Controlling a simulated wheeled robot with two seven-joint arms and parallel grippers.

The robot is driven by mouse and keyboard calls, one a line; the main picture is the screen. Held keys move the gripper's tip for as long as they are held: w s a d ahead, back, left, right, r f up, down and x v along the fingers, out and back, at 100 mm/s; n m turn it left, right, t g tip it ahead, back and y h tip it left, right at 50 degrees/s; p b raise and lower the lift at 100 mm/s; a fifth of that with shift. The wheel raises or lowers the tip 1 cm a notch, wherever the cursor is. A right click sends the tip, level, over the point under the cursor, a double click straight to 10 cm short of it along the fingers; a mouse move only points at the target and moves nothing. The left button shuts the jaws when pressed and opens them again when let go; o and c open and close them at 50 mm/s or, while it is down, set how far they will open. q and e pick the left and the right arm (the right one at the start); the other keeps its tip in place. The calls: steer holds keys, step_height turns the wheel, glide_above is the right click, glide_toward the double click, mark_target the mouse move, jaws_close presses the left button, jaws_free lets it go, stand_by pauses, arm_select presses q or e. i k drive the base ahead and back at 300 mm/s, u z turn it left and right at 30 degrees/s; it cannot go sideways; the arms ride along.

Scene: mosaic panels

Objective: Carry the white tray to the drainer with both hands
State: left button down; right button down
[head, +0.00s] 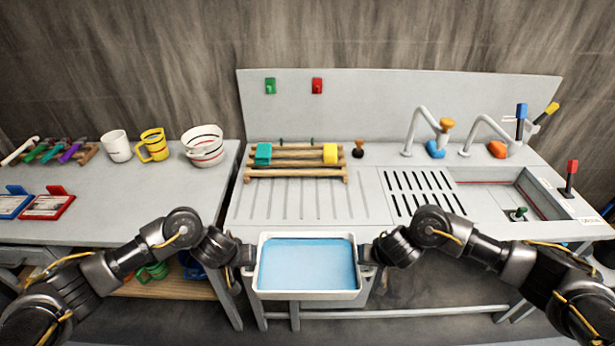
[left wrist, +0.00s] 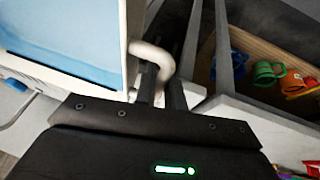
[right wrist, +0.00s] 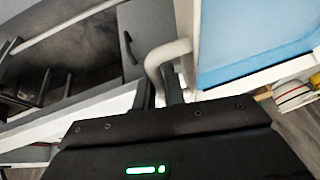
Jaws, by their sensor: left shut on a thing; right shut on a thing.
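The white tray (head: 307,295) with a light blue inside is held level in front of the sink unit's front edge. My left gripper (head: 247,272) is shut on the tray's left handle; the curved handle (left wrist: 155,58) shows between the fingers in the left wrist view. My right gripper (head: 368,272) is shut on the right handle (right wrist: 165,55). The tray appears empty. The drainer, a ribbed grey surface (head: 360,204), lies just beyond the tray on the left part of the sink unit.
A wooden rack (head: 295,173) with a green and a yellow block stands at the drainer's back. A slotted grate (head: 424,190) and sink basin (head: 500,190) lie right. Cups and a bowl (head: 203,146) stand on the left table. The front ribbed area is clear.

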mark_target(306, 205)
steer(key=i, duration=0.95)
